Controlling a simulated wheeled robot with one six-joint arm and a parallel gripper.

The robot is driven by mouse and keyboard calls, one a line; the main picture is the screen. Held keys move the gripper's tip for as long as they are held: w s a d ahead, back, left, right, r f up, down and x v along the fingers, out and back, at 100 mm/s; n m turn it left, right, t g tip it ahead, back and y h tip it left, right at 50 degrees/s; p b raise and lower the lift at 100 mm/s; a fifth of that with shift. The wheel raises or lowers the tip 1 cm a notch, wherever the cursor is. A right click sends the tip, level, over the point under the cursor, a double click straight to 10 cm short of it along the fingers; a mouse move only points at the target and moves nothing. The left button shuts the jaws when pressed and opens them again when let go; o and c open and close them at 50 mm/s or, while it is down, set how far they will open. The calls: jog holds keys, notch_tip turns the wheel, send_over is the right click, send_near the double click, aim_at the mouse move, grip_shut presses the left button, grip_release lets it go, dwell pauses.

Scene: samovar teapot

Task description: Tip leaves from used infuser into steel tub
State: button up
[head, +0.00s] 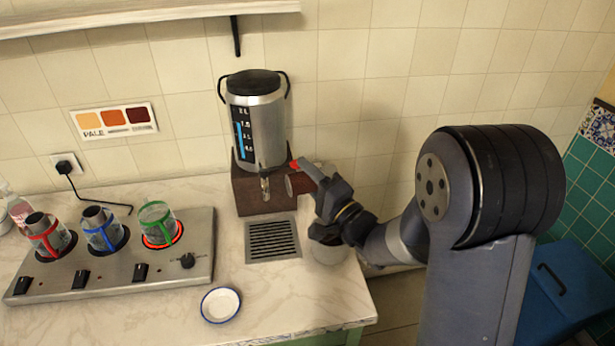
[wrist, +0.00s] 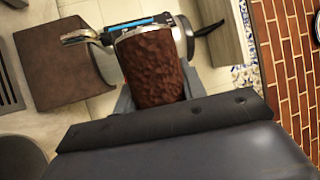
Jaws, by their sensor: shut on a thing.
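The infuser is a steel-rimmed cylinder lying on its side in the head view (head: 298,183), beside the samovar's wooden stand. In the wrist view the infuser (wrist: 150,68) shows a lumpy brown surface, seemingly leaves, with a bright rim at its far end. My gripper (head: 318,187) is shut on it, holding it above the counter; a red part shows beside the jaws. A round pale vessel (head: 328,252), probably the steel tub, stands at the counter's right end below my gripper, partly hidden. A dark round shape at the wrist view's lower left (wrist: 18,160) may be the same tub.
The samovar (head: 258,125), with a tap, stands behind left. A drain grille (head: 273,241) lies in front of it. A burner plate (head: 196,262) with several coloured glass holders is at left. A small white dish (head: 220,305) is in front; a blue bin (head: 562,290) is at right.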

jog(key=n+g+p, duration=0.1)
jog(key=n, duration=0.1)
jog(key=r+n+g+p, duration=0.1)
jog(key=n, duration=0.2)
jog(key=shift+r+h, duration=0.15)
jog(key=shift+h, duration=0.25)
jog(key=n+p, duration=0.1)
jog(key=n+g+h+p, duration=0.1)
jog(key=n+p, duration=0.1)
jog(key=n, duration=0.1)
jog(key=shift+r+g+h, duration=0.25)
jog(key=shift+g+h, duration=0.05)
jog(key=n+h+p, duration=0.1)
jog(key=n+h, duration=0.1)
jog(key=n, duration=0.1)
jog(key=shift+r, duration=0.1)
jog(key=n+h, duration=0.2)
jog(key=n, duration=0.1)
